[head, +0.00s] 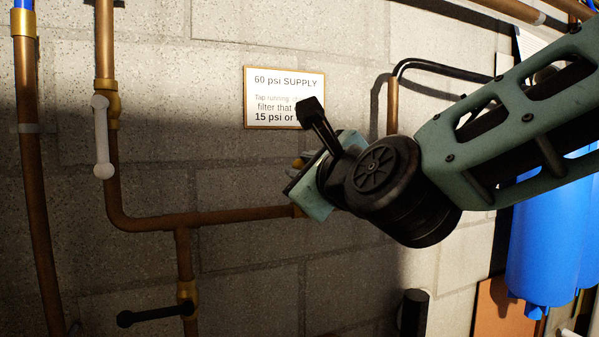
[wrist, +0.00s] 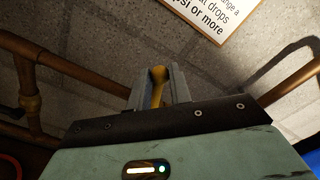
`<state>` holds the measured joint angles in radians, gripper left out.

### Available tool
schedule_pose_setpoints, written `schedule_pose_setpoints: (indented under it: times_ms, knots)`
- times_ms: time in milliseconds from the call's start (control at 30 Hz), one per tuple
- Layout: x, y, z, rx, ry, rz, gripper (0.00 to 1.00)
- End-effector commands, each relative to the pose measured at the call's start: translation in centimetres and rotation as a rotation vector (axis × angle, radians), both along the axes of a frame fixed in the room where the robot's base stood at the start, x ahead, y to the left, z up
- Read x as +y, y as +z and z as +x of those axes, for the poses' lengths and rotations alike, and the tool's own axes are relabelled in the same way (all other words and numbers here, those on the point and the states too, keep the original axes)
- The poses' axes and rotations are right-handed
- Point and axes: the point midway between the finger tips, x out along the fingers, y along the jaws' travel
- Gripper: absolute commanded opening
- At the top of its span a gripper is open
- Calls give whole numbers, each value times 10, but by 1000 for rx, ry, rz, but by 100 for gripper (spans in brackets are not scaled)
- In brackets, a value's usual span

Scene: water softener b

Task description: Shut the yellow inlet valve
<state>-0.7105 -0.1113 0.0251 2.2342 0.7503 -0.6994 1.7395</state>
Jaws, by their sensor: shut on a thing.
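The yellow inlet valve handle (wrist: 157,88) shows in the wrist view as a narrow yellow lever between the two grey fingers of my gripper (wrist: 160,82). The fingers are shut on it, one on each side. In the head view my gripper (head: 300,172) is up against the pipework at the right end of the horizontal copper pipe (head: 225,217). Only a small yellowish bit shows there. My gripper and wrist hide the valve's body and most of its handle, so I cannot tell the handle's angle.
A sign (head: 284,98) hangs on the block wall above my gripper. A valve with a white handle (head: 102,138) is at the left, and one with a black handle (head: 155,315) is lower down. Blue canisters (head: 548,235) stand at the right below my arm.

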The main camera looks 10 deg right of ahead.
Motion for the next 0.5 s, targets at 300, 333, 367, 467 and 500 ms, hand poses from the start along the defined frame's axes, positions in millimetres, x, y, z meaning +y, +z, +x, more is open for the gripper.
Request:
schedule_pose_setpoints:
  times_ms: [300,333,367,467,500]
  knots:
    - [-5,0,2,-1,-3,1,8]
    - [-7,0,2,0,-4,1,8]
    - [-9,0,3,-1,-4,1,8]
    - [-16,1,5,0,-5,1,9]
    - [-18,2,6,0,-5,1,9]
